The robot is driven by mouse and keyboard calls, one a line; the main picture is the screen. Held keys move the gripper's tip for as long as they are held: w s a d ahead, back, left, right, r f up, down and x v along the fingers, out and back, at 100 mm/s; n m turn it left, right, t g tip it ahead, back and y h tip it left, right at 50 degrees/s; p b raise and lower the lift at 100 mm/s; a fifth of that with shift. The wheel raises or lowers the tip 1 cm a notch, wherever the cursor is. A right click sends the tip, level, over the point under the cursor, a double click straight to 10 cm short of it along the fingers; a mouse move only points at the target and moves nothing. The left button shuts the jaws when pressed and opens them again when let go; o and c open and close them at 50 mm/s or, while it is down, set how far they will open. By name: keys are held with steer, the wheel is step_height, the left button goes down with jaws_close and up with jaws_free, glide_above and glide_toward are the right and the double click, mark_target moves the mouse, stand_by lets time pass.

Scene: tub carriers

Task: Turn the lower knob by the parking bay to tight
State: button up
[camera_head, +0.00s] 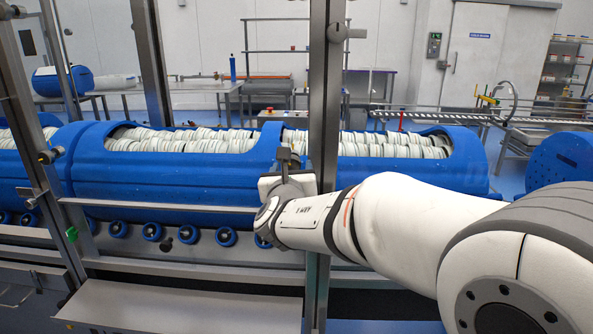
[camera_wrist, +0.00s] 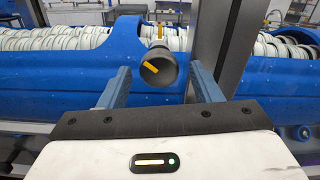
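In the wrist view a round black knob (camera_wrist: 160,75) sits between the two blue-grey fingers of my gripper (camera_wrist: 160,69). The fingers are apart, one on each side, with visible gaps to the knob. A yellow pointer line on its face slants toward the upper left. A separate yellow mark (camera_wrist: 159,31) stands straight above the knob. In the head view my gripper (camera_head: 284,160) is beside the metal post, in front of the blue tub; the knob is hard to make out there. Another knob (camera_head: 337,33) is high on the same post.
A metal post (camera_head: 326,110) stands just right of my gripper. Long blue tubs (camera_head: 170,178) filled with pale discs lie behind it. A horizontal rail (camera_head: 160,206) and a metal shelf (camera_head: 180,308) are at the front left. Rollers (camera_head: 227,237) line the tub's base.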

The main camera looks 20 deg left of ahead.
steer(key=c, duration=0.9)
steer(key=shift+d+f, duration=0.1)
steer(key=shift+d, duration=0.1)
steer(key=shift+a, duration=0.1)
steer(key=shift+c, duration=0.2)
steer(key=shift+b, duration=0.6)
steer(key=m+b, duration=0.4)
steer(key=b, duration=0.3)
steer(key=shift+a+f+m+b, duration=0.1)
steer(key=shift+m+b, duration=0.25)
steer(key=shift+m, duration=0.05)
steer(key=m+b, duration=0.1)
steer(key=b, duration=0.1)
steer(key=m+b, duration=0.3)
steer(key=b, duration=0.1)
steer(key=shift+s+r, duration=0.1)
steer(key=shift+r, duration=0.15)
steer(key=shift+r+m+b, duration=0.1)
steer(key=shift+m+b, duration=0.45)
steer(key=shift+m, duration=0.15)
steer(key=shift+r, duration=0.1)
